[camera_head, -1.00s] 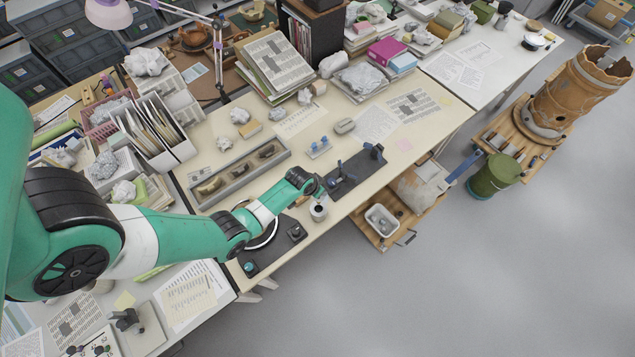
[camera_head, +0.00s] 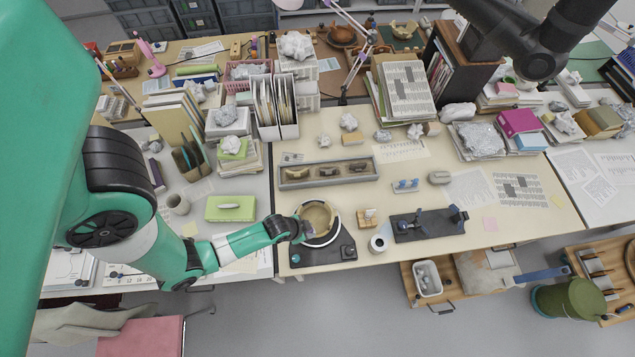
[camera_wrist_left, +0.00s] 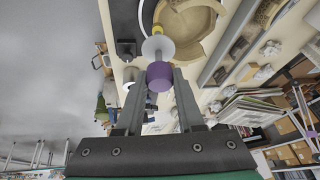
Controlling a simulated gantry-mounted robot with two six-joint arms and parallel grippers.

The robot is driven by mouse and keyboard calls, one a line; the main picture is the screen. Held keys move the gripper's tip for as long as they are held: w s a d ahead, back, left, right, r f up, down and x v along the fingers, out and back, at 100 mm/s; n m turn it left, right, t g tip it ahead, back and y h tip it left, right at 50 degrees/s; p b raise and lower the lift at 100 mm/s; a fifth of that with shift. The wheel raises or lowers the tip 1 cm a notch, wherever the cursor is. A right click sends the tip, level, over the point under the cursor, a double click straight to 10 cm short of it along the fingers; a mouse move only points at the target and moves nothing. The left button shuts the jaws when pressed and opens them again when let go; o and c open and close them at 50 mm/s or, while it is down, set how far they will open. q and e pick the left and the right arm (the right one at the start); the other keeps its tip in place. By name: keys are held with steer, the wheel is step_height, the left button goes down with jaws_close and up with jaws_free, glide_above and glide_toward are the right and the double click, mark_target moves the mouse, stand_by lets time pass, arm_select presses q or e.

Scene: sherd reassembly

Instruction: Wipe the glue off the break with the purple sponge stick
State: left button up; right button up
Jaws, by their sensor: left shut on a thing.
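My left gripper (camera_head: 302,230) is beside the tan bowl (camera_head: 319,213), at its left side in the head view. In the left wrist view the left gripper (camera_wrist_left: 158,82) is shut on the purple sponge stick (camera_wrist_left: 159,74). A pale disc and a small yellow tip show beyond the purple part, toward the bowl (camera_wrist_left: 188,22). The tip overlaps the bowl's near edge in that view; I cannot tell whether it touches. The bowl stands on a turntable (camera_head: 336,227). No glue can be made out on the break. The stick is hardly visible in the head view. The right gripper is out of view.
A white cup (camera_head: 380,243) and a small wooden block holder (camera_head: 368,216) stand right of the turntable. A black fixture (camera_head: 430,225) lies farther right. A grey tray (camera_head: 289,176) with sherds lies behind. The table's front edge is close to the turntable.

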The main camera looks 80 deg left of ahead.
arm_select(q)
steer(key=shift+w+a+f+b, duration=0.1)
steer(key=shift+a+f+b, duration=0.15)
steer(key=shift+f, duration=0.35)
steer(key=shift+a+f+b, duration=0.1)
steer(key=shift+f+b, duration=0.1)
steer(key=shift+f, duration=0.4)
steer(key=f+b, duration=0.3)
steer(key=a+f+b, duration=0.1)
steer(key=f+b, duration=0.2)
steer(key=shift+a+f, duration=0.15)
steer(key=shift+a, duration=0.05)
steer(key=shift+w+b, duration=0.8)
steer(key=shift+w, duration=2.45)
step_height(320, 180, up, 9)
steer(key=d+p, duration=0.2)
steer(key=p, duration=0.6)
steer(key=shift+s+d, duration=0.1)
